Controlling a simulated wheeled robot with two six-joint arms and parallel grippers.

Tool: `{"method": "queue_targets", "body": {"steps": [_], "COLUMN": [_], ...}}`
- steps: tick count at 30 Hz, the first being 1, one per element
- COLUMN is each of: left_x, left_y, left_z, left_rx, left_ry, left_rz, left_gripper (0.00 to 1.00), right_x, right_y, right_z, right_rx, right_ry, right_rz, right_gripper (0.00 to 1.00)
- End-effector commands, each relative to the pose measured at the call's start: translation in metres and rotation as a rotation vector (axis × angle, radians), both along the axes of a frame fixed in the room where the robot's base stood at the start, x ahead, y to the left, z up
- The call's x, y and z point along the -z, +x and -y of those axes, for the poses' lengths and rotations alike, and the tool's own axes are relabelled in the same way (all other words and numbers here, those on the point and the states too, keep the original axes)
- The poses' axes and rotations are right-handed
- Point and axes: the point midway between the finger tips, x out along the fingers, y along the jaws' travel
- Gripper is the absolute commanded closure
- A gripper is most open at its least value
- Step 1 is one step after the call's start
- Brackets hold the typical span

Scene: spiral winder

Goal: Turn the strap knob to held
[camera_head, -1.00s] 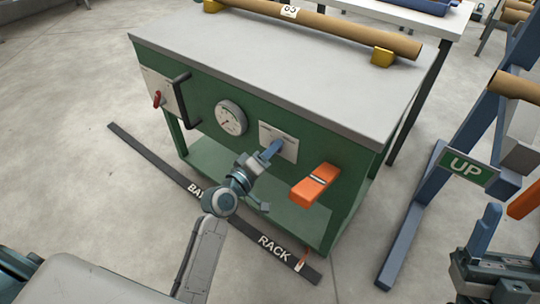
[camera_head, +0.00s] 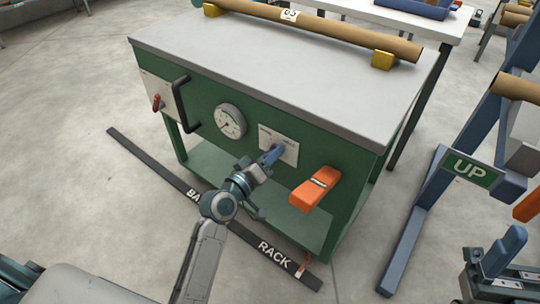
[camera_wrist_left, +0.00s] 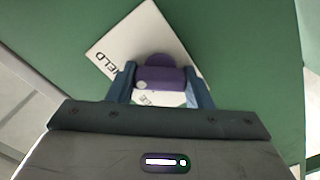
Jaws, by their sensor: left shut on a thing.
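The strap knob (camera_wrist_left: 158,76) is a purple knob on a white label plate (camera_head: 291,146) on the green front of the bench. In the left wrist view the plate (camera_wrist_left: 172,36) shows tilted, with the letters "ELD" readable near the knob. My left gripper (camera_head: 272,155) is shut on the knob, with one blue finger (camera_wrist_left: 123,84) on each side of it. In the head view the fingers mostly cover the knob, and its exact setting is hard to read. My right gripper (camera_head: 497,262) is at the bottom right, partly cut off, away from the bench.
An orange handle (camera_head: 315,188) sticks out right of the plate. A round gauge (camera_head: 230,121), a black bar handle (camera_head: 185,105) and a red lever (camera_head: 157,103) are to its left. A cardboard tube (camera_head: 320,32) lies on the bench top. A blue stand with an "UP" sign (camera_head: 468,169) stands at right.

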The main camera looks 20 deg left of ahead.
Motion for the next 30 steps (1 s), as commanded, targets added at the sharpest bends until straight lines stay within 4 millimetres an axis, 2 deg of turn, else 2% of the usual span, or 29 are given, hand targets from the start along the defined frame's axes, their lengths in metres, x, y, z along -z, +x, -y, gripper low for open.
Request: {"method": "queue_targets", "body": {"steps": [1,3,4,14,17,27,30], "left_x": [0.002,0.001,0.001,0.001,0.001,0.002,0.002], "left_y": [0.000,0.000,0.000,-0.003,-0.014,-0.075,-0.087], "left_z": [0.000,0.000,0.000,-0.001,-0.005,-0.027,-0.032], "left_rx": [0.000,0.001,0.000,0.000,0.000,0.000,0.001], "left_ry": [0.004,0.003,0.003,0.001,0.002,0.005,0.004], "left_rz": [-0.003,-0.003,-0.002,-0.001,-0.003,-0.004,-0.004], "left_gripper": [0.49,0.35,0.33,0.33,0.33,0.33,0.33], "right_x": [0.000,0.000,0.000,-0.001,-0.002,-0.001,0.001], "right_y": [0.000,0.000,0.000,0.000,0.000,0.000,0.000], "right_z": [0.000,0.000,0.000,0.000,0.000,0.000,0.000], "right_rx": [0.000,0.000,0.000,0.000,0.000,0.000,0.000], "right_ry": [0.000,0.000,0.000,0.000,0.000,-0.002,-0.003], "right_rz": [0.000,0.000,0.000,0.000,0.000,-0.017,-0.022], "right_gripper": [0.34,0.34,0.34,0.34,0.34,0.34,0.34]}}
